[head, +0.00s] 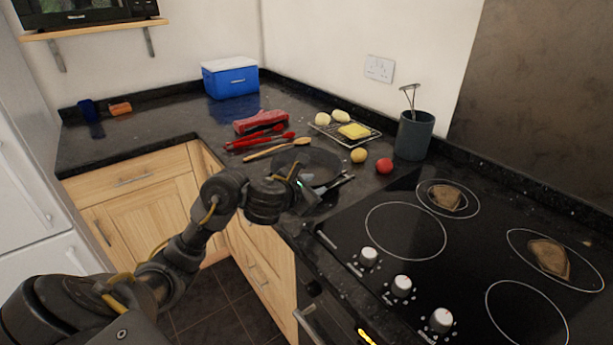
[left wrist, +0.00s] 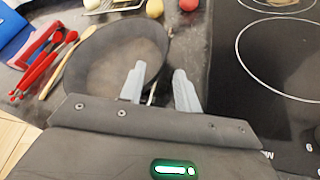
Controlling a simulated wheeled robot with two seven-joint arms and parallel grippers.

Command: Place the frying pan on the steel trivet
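The dark frying pan (head: 318,160) sits on the black counter left of the hob. It also shows in the left wrist view (left wrist: 108,55), just beyond the fingers. My left gripper (head: 335,186) is at the pan's near side, partly hidden by its own wrist. In the left wrist view its two pale fingers (left wrist: 158,88) are apart, with a thin part, seemingly the pan's handle, between them. I cannot tell whether they touch it. My right gripper is not in view.
Red tongs (head: 262,139), a wooden utensil (head: 272,150) and a red packet (head: 259,121) lie left of the pan. A yellow ball (head: 359,155), a red ball (head: 384,165) and a grey utensil pot (head: 414,136) stand right. The black hob (head: 405,231) is at the right front.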

